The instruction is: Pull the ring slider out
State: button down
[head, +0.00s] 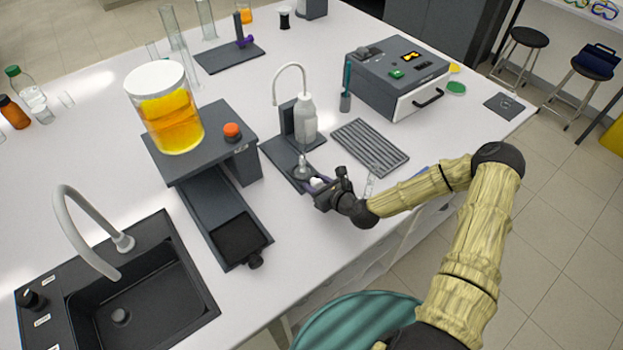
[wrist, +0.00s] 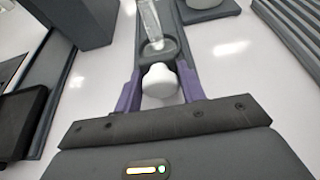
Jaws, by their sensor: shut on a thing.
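The ring slider shows in the wrist view as a grey ring (wrist: 168,52) with a rounded white knob (wrist: 160,78) in front of it. The ring is at the foot of a clear tube (wrist: 151,22). My gripper (wrist: 162,90) has its purple fingers on both sides of the knob and is shut on it. In the head view my gripper (head: 319,187) is at the front end of the dark rig (head: 279,152), and the knob is mostly hidden by it.
A ribbed grey rack (head: 370,147) lies right of the rig. A dark stand with an orange knob (head: 232,131) and a yellow-filled vessel (head: 170,122) is to the left. A sink (head: 128,300) is at front left. Bare white table lies in front of the rig.

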jog(key=c, duration=1)
grip_release()
jog(key=shift+w+d, duration=0.1)
jog(key=shift+d, duration=0.1)
jog(key=shift+o, duration=0.2)
jog(key=shift+a, duration=0.3)
jog(key=shift+s+d+r, duration=0.1)
jog(key=shift+s+d, duration=0.3)
jog(key=b+v, duration=0.2)
jog(key=v, duration=0.9)
jog(key=shift+s+b, duration=0.1)
jog(key=shift+b, duration=0.25)
jog(key=shift+p+v, duration=2.75)
jog(key=shift+p, duration=0.55)
